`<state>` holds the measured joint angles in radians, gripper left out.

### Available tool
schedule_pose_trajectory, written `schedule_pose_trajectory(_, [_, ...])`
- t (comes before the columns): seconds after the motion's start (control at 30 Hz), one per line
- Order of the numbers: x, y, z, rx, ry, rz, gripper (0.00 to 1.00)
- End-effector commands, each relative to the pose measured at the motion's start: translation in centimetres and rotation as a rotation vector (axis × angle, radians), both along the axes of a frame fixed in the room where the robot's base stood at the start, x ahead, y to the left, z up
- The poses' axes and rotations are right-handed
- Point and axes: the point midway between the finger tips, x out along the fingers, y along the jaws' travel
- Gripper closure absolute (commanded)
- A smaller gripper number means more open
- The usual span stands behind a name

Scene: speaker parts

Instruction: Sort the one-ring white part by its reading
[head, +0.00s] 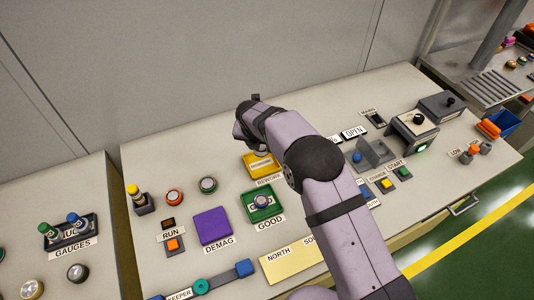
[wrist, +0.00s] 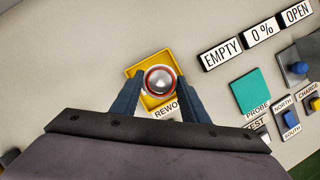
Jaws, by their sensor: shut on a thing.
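My gripper (wrist: 160,82) is shut on a round part (wrist: 161,78) with a silver dome, a pale band and a red-orange ring around it. In the wrist view the held part is over the yellow REWORK tray (wrist: 133,72); whether it touches the tray floor I cannot tell. The REWORK tray also shows in the head view (head: 249,172), partly behind my arm, where the fingers and held part are hidden.
Two round parts, one red-ringed (head: 174,198) and one green-ringed (head: 208,185), stand left of the REWORK tray. A purple DEMAG pad (head: 213,226) lies left of GOOD. Signs read EMPTY (wrist: 220,53), 0 % (wrist: 262,32) and OPEN (wrist: 298,12). A teal PROBE pad (wrist: 251,92) is at right.

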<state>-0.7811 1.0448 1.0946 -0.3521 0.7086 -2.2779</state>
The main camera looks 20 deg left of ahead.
Motion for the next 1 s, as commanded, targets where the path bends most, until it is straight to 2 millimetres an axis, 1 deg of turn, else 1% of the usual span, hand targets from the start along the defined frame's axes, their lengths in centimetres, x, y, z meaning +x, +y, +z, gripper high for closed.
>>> schedule_pose_trajectory(0.2, [0.1,0.1,0.1,0.001,-0.002,0.039,0.97])
schedule_pose_trajectory(0.73, [0.1,0.1,0.3,0.001,-0.001,0.039,0.97])
schedule_pose_trajectory(1.0, [0.1,0.1,-2.0,0.0,0.0,0.039,0.97])
